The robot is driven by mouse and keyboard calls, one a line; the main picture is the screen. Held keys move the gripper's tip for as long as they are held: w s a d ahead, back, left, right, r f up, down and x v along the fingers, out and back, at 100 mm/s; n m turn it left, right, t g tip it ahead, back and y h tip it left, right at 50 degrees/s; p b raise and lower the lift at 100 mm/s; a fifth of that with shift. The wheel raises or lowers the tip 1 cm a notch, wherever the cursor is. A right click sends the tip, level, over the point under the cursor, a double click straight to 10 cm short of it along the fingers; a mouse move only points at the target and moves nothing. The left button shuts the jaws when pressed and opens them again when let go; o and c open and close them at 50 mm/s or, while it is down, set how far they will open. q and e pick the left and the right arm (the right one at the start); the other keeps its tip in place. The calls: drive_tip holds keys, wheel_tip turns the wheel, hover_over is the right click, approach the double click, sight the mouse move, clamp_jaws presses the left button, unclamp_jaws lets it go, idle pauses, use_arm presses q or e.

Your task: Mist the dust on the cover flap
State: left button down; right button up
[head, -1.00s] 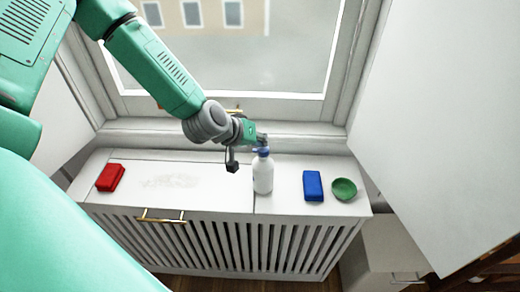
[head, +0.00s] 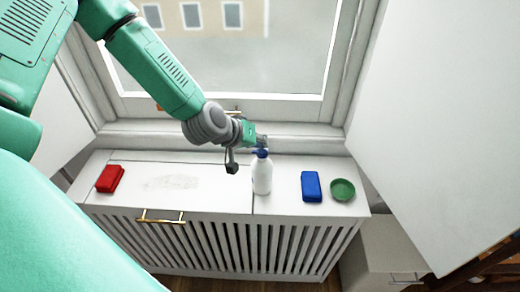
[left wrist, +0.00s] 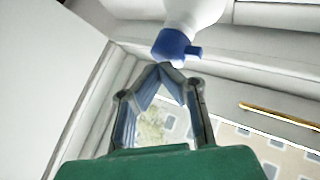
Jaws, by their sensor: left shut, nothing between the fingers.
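The white spray bottle (head: 262,179) with a blue head (head: 261,153) stands upright on the radiator cover. The cover flap (head: 222,192) is the cover's left top panel, lying flat, with a faint grey dust patch (head: 171,182) on it. My left gripper (head: 262,141) is at the bottle's head, on its window side. In the left wrist view its fingertips (left wrist: 163,70) meet with nothing between them, close to the blue head (left wrist: 174,46) and the white body (left wrist: 196,12). I cannot tell whether they touch the head. My right gripper is in neither view.
A red block (head: 109,179) lies at the cover's left end. A blue block (head: 311,187) and a green bowl (head: 342,190) sit right of the bottle. A gold handle (head: 160,217) is on the front edge. The window frame (head: 300,108) rises behind.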

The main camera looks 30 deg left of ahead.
sight(262, 150)
use_arm(q)
drive_tip(key=shift+d+r, duration=0.1)
drive_tip(key=shift+d, duration=0.25)
drive_tip(key=r+p, duration=0.4)
drive_tip(key=r, duration=0.1)
drive_tip(key=shift+a, duration=0.4)
drive_tip(key=shift+d+r+p, duration=0.2)
drive_tip(key=shift+r+p, duration=0.35)
drive_tip(key=shift+p, duration=0.1)
drive_tip(key=shift+d, duration=0.1)
drive_tip(key=shift+f, duration=0.1)
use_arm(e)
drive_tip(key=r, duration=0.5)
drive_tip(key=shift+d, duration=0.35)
use_arm(q)
drive_tip(key=shift+a, duration=0.35)
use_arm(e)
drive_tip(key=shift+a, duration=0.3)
use_arm(q)
drive_tip(key=shift+d, duration=0.25)
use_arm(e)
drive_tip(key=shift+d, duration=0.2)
use_arm(q)
drive_tip(key=shift+a, duration=0.15)
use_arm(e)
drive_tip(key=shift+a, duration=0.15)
